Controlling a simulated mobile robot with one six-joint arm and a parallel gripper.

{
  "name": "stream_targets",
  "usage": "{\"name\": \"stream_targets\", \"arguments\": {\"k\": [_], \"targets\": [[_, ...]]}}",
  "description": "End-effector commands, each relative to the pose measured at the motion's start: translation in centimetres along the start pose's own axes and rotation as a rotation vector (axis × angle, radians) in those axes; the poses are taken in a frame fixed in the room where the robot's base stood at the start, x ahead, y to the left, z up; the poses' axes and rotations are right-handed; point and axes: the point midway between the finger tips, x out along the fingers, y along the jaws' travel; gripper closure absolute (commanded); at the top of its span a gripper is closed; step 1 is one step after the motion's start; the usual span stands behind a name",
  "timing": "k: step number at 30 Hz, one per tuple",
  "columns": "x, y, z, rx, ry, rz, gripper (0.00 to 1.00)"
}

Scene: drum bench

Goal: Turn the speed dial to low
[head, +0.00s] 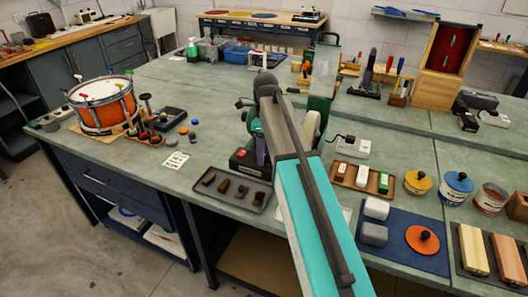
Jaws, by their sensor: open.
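A green machine (314,115) with a pale wheel-like part stands on the bench near the middle, largely hidden behind my arm. At its front left foot is a dark box (247,164) with a small red part on it. I cannot make out a speed dial or its setting; it may be hidden or too small. My arm rises from the bottom of the head view up to the machine, and its far end bends down behind its own links. My gripper is hidden there, so I cannot see its fingers or whether they touch anything.
A dark tray (262,204) with several small brown pieces lies in front of the machine. A wooden tray (342,180) and a blue mat (432,262) are to the right. An orange drum (103,107) stands at the left. The bench left of the machine is partly clear.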

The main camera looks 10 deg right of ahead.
Motion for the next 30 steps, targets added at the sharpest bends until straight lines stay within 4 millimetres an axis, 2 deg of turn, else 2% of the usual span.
{"name": "stream_targets", "arguments": {"k": [10,15,18,30], "targets": [[0.19,0.02,0.06,-0.001,0.000,0.000,0.54],[0.18,0.05,0.08,-0.001,0.000,0.000,0.83],[0.18,0.08,0.09,-0.002,0.000,0.001,0.95],[0.06,0.16,0.15,-0.055,0.003,0.003,0.95]]}}
